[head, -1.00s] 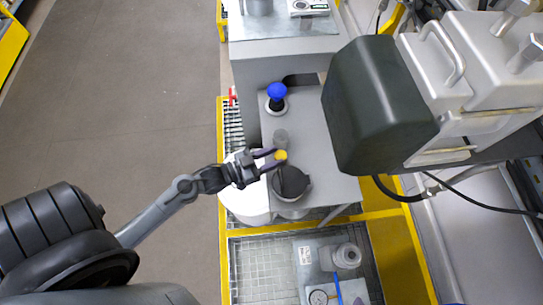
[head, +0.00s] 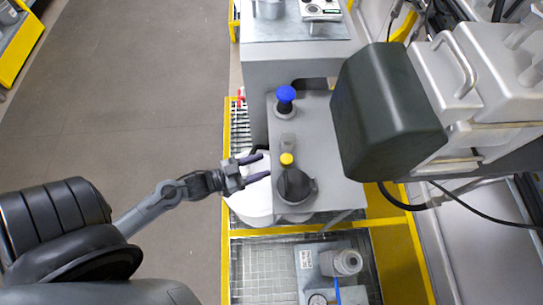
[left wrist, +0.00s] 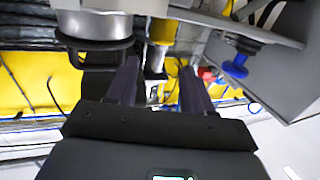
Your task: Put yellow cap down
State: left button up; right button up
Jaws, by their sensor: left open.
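In the left wrist view the fingers of my left gripper (left wrist: 160,68) are spread. My right gripper is not in view.
A blue knob (head: 286,93) on a dark stem stands farther back on the grey bench (head: 322,135); the knob also shows in the left wrist view (left wrist: 236,66). A clear container (head: 288,140) stands behind the cap. A dark green box (head: 385,110) overhangs at right. Open floor lies left.

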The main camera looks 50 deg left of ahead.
pick_arm(q)
jog(key=shift+v, duration=2.8)
